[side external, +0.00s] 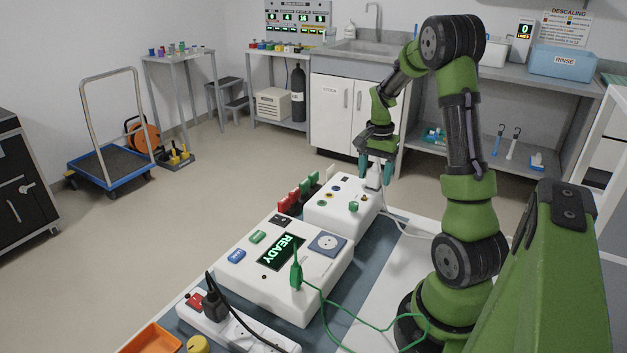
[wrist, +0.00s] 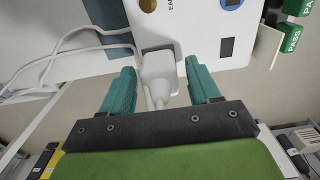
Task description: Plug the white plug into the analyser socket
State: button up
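The white plug (side external: 374,179) stands upright at the far right corner of the smaller white box (side external: 335,212); I cannot tell how it is seated there. In the wrist view the white plug (wrist: 158,75) sits between the two teal fingers of my gripper (wrist: 161,85), with a gap on each side. My gripper (side external: 377,167) is open, pointing down over the plug. The analyser (side external: 285,285) is the larger white box with a lit READY screen. Its socket (side external: 327,243), a round face on a blue-grey square, shows uncovered on the top.
A green plug (side external: 296,272) with a green cord stands on the analyser's near edge. A black plug (side external: 215,302) is in a white power strip (side external: 225,330) in front. Red and green tags (side external: 295,198) stand behind the boxes. A white cable (side external: 405,232) loops right of the smaller box.

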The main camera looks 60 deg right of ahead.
aim_at(376, 163)
grip_shut()
jog(key=shift+r, duration=0.2)
jog(key=shift+r, duration=2.35)
